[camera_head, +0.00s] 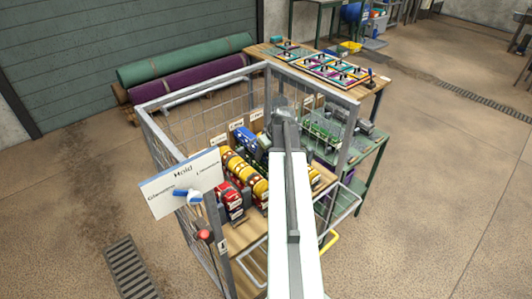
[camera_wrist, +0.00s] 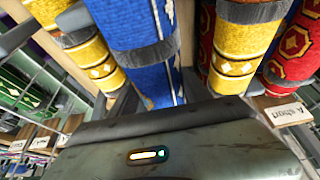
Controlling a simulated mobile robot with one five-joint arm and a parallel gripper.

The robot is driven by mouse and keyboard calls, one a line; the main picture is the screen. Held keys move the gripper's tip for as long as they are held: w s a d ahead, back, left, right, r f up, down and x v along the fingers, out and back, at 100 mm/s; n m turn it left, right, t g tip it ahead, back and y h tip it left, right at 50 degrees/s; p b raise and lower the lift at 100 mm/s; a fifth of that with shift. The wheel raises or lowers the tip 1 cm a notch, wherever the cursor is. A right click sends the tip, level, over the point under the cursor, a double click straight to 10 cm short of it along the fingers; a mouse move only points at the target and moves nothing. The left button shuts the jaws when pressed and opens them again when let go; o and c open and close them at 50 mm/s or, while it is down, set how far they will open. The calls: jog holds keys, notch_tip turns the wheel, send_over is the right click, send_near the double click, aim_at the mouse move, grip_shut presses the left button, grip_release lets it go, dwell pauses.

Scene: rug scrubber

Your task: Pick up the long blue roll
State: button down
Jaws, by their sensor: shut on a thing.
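A blue roll (camera_wrist: 142,30) with a pale edge stripe fills the middle of the wrist view, just ahead of my gripper's grey body. In the head view, a blue roll (camera_head: 247,143) lies in the wire cage, left of my arm. My gripper (camera_head: 283,113) is over the cage and is shut on the blue roll; its fingertips are mostly hidden behind my arm. Yellow patterned rolls (camera_wrist: 236,42) flank the blue roll in the wrist view, close beside it. I cannot tell whether the blue roll is lifted.
Red rolls (camera_head: 229,200) and yellow rolls (camera_head: 243,176) lie in the cage. A wire cage (camera_head: 150,128) with a "Hold" sign (camera_head: 182,186) surrounds them. A wooden table (camera_head: 375,83) and a green bench (camera_head: 369,152) stand behind and right. Open floor lies left.

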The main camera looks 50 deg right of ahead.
notch_tip(320, 180, up, 15)
jog(key=p, duration=1.4)
jog(key=shift+r, duration=0.2)
